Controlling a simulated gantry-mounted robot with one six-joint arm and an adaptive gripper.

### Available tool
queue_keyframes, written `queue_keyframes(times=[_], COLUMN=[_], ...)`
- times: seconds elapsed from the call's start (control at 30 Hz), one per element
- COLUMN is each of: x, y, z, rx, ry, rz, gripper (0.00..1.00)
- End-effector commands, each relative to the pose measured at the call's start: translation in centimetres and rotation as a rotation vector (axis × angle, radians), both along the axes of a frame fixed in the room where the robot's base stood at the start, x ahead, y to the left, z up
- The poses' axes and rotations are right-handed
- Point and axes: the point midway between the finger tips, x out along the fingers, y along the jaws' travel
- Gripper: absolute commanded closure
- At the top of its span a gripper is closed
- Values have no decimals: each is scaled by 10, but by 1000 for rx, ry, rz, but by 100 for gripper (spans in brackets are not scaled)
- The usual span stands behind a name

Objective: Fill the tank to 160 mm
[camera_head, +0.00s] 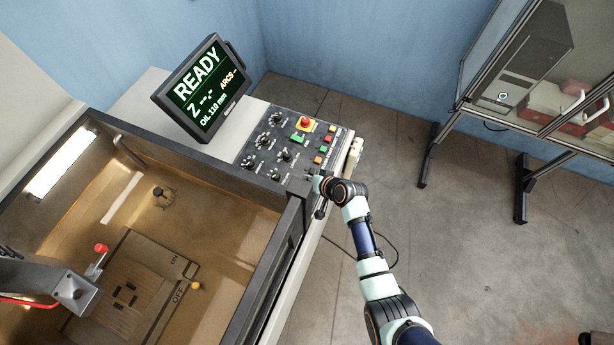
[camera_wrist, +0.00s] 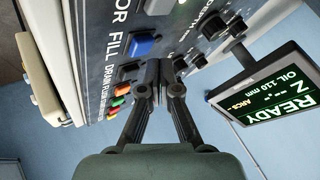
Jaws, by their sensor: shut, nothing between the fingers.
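The tank (camera_head: 228,297) is at the left in the head view, with brownish oil-coloured contents around a worktable. The display (camera_head: 200,90) reads READY, Z with dashes and OIL 110 mm; it also shows in the wrist view (camera_wrist: 270,95). The control panel (camera_head: 262,172) carries knobs and buttons. In the wrist view a blue button (camera_wrist: 143,46) sits beside the label FILL, and a dark button beside DRAIN. My gripper (camera_wrist: 160,68) is shut and empty, its tips close to the panel near these buttons. Contact cannot be told. In the head view my gripper (camera_head: 310,177) is at the panel's near right corner.
A red emergency button (camera_head: 305,122) on yellow and a green button (camera_head: 297,137) are farther up the panel. Black knobs (camera_head: 276,118) stand on its left. The dark tank wall (camera_head: 278,258) runs beside my arm. Open floor lies right, with a framed cabinet (camera_head: 530,70) beyond.

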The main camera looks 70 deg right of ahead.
Motion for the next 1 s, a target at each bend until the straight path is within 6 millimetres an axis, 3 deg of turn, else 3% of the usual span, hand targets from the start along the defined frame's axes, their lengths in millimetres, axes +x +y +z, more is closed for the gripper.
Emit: queue_keyframes(times=[1.0], x=[0], y=[0], z=[-9], rx=[0], ry=[0], rz=[0], gripper=[100])
